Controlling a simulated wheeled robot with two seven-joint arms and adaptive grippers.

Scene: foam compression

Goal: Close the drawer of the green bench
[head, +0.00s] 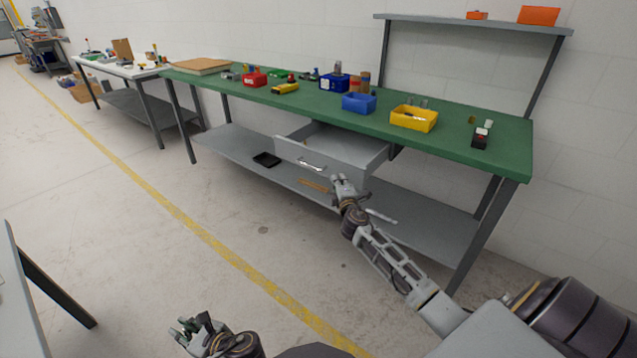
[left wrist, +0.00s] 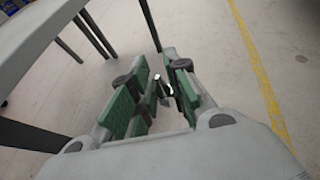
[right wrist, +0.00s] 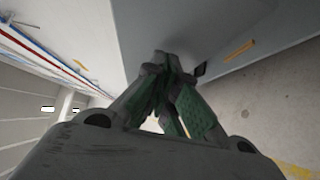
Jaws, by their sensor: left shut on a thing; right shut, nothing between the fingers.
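The green bench (head: 465,148) stands along the wall. Its grey drawer (head: 296,153) is pulled well out below the top, with a bar handle (head: 312,165) on its front. My right gripper (head: 342,181) is shut and empty at the lower right part of the drawer front. In the right wrist view its closed fingertips (right wrist: 166,62) are close to a grey panel; I cannot tell whether they touch it. My left gripper (head: 190,328) is low over the floor, far from the bench. In the left wrist view it is shut on a small dark and white object (left wrist: 166,90).
Blue bins (head: 358,103), a yellow bin (head: 414,119) and small items stand on the bench top. A black tray (head: 267,160) lies on the lower shelf (head: 235,152). A white table (head: 100,68) stands at the left. The floor with a yellow line (head: 190,221) is clear.

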